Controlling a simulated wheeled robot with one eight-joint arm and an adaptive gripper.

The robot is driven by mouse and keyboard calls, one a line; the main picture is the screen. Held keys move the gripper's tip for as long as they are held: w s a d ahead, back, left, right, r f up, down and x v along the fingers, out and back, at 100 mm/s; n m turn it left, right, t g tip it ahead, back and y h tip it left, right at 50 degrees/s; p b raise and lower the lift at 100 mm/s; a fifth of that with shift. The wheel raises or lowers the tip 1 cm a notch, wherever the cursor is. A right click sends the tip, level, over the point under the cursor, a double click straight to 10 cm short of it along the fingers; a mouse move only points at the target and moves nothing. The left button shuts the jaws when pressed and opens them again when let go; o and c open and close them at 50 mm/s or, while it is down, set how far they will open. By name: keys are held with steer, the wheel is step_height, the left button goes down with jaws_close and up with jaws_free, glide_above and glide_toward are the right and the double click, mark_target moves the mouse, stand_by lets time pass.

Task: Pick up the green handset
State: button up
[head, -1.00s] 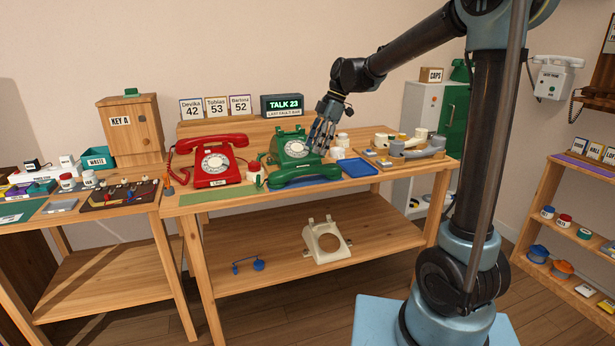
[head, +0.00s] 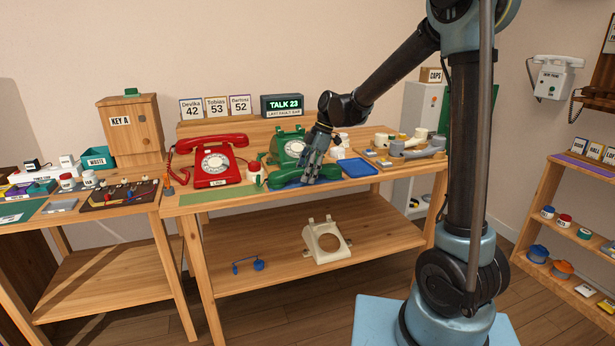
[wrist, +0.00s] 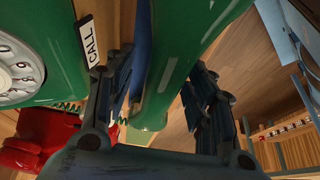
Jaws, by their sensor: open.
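The green handset (head: 284,182) lies in front of the green dial phone (head: 289,148) on the wooden table. My gripper (head: 309,180) is over the handset's right part and hides some of it. In the wrist view, the handset (wrist: 178,60) runs between my open fingers (wrist: 160,105), with one finger on each side. The gap between fingers and handset is hard to judge. The phone body with its dial (wrist: 20,72) and CALL label (wrist: 88,42) is at the left of the wrist view.
A red phone (head: 216,163) stands left of the green one. A blue tray (head: 358,168) lies close to the right of my gripper, with handset parts on a wooden board (head: 385,160) beyond it. Name cards and a TALK 23 display (head: 283,105) stand behind.

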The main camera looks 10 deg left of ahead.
jaws_close()
stand_by(0.3)
